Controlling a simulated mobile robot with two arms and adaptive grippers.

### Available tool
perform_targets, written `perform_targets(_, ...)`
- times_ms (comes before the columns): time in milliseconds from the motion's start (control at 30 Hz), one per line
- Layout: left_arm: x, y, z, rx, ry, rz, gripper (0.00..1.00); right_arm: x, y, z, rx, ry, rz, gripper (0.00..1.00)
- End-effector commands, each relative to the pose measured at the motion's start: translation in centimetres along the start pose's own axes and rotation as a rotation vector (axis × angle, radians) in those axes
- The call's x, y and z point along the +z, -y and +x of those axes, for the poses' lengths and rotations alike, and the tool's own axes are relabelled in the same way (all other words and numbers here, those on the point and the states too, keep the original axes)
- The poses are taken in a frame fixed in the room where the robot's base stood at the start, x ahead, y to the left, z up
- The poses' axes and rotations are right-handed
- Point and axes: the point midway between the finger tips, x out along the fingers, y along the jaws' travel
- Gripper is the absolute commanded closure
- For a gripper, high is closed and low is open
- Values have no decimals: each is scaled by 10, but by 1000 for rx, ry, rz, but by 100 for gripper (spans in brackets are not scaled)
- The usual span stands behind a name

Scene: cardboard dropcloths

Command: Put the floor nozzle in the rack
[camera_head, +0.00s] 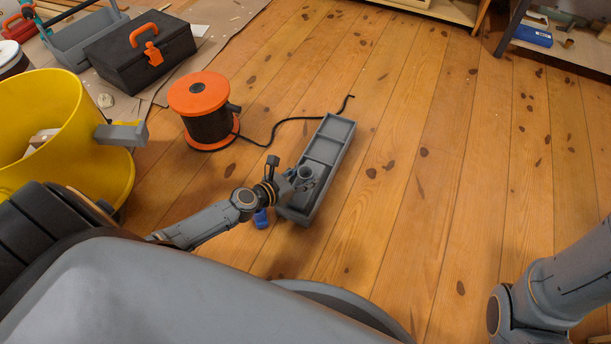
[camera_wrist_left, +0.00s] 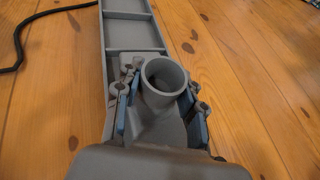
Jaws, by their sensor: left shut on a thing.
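The floor nozzle (camera_wrist_left: 164,88) is grey with a round open neck pointing up in the left wrist view. My left gripper (camera_wrist_left: 160,108) is shut on it, with a blue-padded finger on each side. In the head view the nozzle's neck (camera_head: 305,173) shows at my left gripper (camera_head: 299,182), over the near end of the rack. The rack (camera_head: 329,129) is a long grey tray with divided compartments on the floor. It also shows in the left wrist view (camera_wrist_left: 133,35). I cannot tell whether the nozzle touches the rack's bottom. My right gripper is out of view.
An orange and black cable reel (camera_head: 207,118) stands left of the rack, its black cord (camera_head: 290,120) running behind the rack. A yellow bucket (camera_head: 85,130) and a black toolbox (camera_head: 140,50) are further left. The wooden floor (camera_head: 430,150) right of the rack is clear.

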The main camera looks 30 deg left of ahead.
Motion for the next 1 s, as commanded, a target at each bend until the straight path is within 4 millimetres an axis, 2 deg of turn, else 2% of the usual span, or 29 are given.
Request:
perform_targets(33,0,0,0,0,0,0,55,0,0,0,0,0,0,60)
perform_targets(100,0,0,0,0,0,0,41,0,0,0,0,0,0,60)
perform_targets(133,0,0,0,0,0,0,38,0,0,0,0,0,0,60)
perform_targets(433,0,0,-1,0,0,0,38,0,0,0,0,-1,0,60)
perform_targets(567,1,0,-9,0,0,-2,38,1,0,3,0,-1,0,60)
perform_targets(767,1,1,-42,0,-2,-3,38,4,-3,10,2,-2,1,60)
perform_targets(1000,1,1,-88,1,-1,-5,38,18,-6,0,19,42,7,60)
